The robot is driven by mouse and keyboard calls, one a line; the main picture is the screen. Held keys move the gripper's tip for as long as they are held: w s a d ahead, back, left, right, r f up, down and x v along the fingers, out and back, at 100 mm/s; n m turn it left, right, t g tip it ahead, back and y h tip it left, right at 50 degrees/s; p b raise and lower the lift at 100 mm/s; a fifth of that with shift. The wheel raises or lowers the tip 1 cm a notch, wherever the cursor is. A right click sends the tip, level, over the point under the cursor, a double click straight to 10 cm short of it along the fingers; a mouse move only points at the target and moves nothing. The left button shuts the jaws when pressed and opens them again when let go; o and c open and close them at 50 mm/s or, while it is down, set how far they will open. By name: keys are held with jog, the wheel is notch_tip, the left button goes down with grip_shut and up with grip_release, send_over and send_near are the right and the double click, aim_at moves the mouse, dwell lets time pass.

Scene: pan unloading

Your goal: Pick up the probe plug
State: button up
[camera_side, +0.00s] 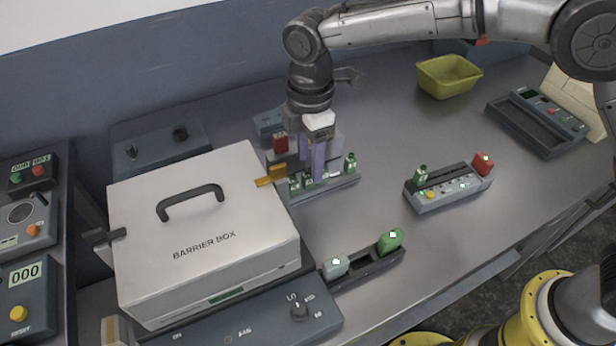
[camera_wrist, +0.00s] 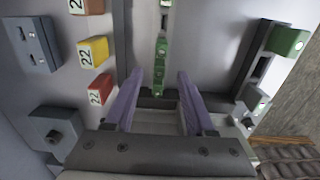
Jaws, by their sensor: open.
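My gripper (camera_side: 311,170) is open, with purple fingers pointing down over a small grey rack (camera_side: 337,184) that holds several green plugs. One green plug (camera_side: 350,161) stands at the rack's right end. In the wrist view the two fingertips (camera_wrist: 160,77) are apart, with a row of small green pieces (camera_wrist: 160,62) showing between and beyond them. I cannot tell which piece is the probe plug, or whether a finger touches one. The fingers and the box hide part of the rack.
The white barrier box (camera_side: 225,230) stands close to the left of my gripper. A red block (camera_side: 280,143) stands just behind the fingers. A second rack (camera_side: 450,190) and a yellow-green bin (camera_side: 449,76) are to the right. Bare table lies between the racks.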

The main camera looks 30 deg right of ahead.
aim_at(307, 170)
jog(key=f, duration=0.4)
jog(key=shift+a, duration=0.2)
grip_shut()
